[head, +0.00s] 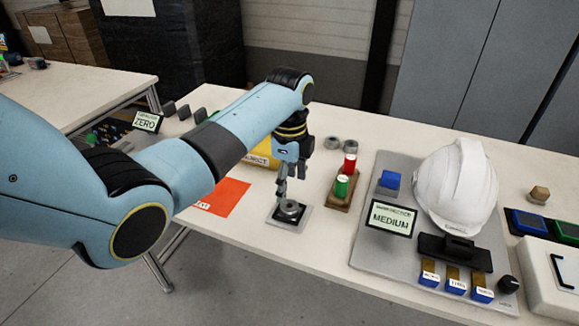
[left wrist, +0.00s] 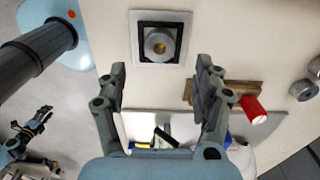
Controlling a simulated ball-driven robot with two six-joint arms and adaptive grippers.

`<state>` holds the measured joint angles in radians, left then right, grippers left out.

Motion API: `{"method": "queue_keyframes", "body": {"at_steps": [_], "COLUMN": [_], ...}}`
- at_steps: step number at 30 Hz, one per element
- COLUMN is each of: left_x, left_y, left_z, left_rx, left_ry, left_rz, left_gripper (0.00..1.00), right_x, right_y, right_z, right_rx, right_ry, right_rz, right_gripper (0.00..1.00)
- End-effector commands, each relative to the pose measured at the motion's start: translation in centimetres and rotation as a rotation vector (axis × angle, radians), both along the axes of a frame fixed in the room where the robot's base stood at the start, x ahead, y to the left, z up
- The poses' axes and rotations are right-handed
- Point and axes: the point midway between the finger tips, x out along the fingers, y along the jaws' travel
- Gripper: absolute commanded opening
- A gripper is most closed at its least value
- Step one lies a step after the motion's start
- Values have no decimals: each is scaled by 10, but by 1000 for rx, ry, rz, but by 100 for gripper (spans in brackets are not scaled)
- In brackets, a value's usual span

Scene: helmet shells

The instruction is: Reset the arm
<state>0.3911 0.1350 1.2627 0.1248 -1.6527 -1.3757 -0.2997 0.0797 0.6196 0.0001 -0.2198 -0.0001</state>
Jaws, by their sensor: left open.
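My left arm comes in from the left in the head view, and its gripper (head: 282,190) points down over a round metal part (head: 290,208) on a small black-and-white square pad (head: 275,217). In the left wrist view the left gripper (left wrist: 161,72) has its two fingers wide apart with nothing between them. The metal part (left wrist: 160,42), with a brass-coloured centre, sits on its pad (left wrist: 185,58) beyond the fingertips. A blue-and-black gripper (left wrist: 36,122), apparently my right one, shows small at the lower left of the wrist view; its jaws are unclear.
A wooden block (head: 340,203) with red (head: 350,164) and green (head: 342,186) cylinders stands right of the gripper. A white helmet (head: 456,185) sits on a grey board (head: 372,248) with a MEDIUM sign (head: 390,217). An orange sheet (head: 228,195) lies left of the pad.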

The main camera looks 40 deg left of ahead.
Motion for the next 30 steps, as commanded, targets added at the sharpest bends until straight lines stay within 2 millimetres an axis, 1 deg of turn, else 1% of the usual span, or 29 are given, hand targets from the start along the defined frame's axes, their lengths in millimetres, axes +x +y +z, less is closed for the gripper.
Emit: {"method": "queue_keyframes", "body": {"at_steps": [1,3,6,9,12,16,18,20,23,24,27,30], "left_x": [1,0,0,0,0,-1,-7,-20,-58,-78,-123,-157], "left_y": [0,0,0,0,0,0,-1,-2,-7,-9,-15,-19], "left_z": [11,24,39,47,51,51,47,41,27,23,23,30], "left_rx": [1,1,-1,-1,-1,0,3,11,23,25,17,-3], "left_ry": [-4,-3,-1,1,0,0,-4,-17,-60,-85,-148,-196], "left_rz": [0,0,-1,-1,-1,3,29,83,250,337,549,711], "left_gripper": [68,68,68,68,68,68,68,68,68,68,68,68], "right_x": [0,0,0,0,0,0,0,0,0,0,1,0], "right_y": [0,0,0,0,0,0,0,0,0,0,0,1], "right_z": [0,0,0,0,0,0,0,0,0,0,0,0], "right_rx": [0,0,0,0,0,0,0,0,0,0,0,1], "right_ry": [0,0,0,0,0,0,0,0,0,0,-1,0], "right_rz": [0,0,0,0,0,0,0,0,0,0,0,0], "right_gripper": [40,40,40,40,40,40,40,40,40,40,40,40]}}
